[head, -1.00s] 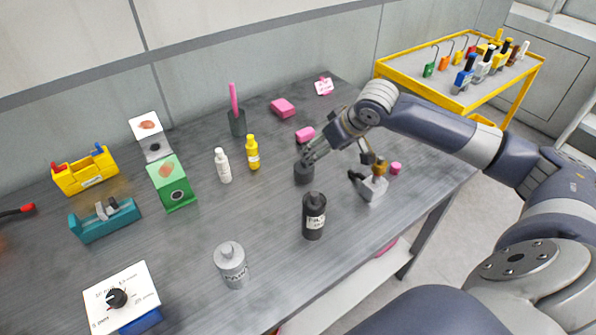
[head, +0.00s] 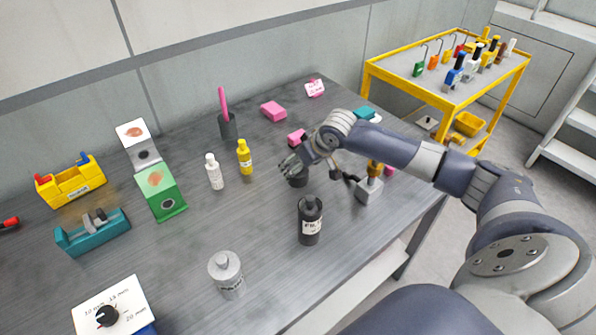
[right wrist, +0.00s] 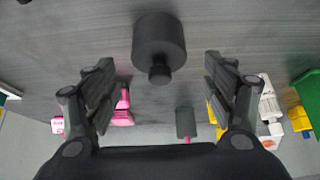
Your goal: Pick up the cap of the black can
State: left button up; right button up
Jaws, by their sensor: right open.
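A black can (head: 311,222) with a white label and a narrower dark top stands upright near the table's front edge. My left gripper is not in view.
A grey can (head: 228,275) stands front left of the black can. A small metal fixture (head: 369,190) is close on the right. White (head: 214,173) and yellow (head: 244,158) bottles stand to the left. The table between the grey can and the bottles is clear.

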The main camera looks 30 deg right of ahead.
jog(key=shift+x, duration=1.15)
jog(key=c, duration=1.1)
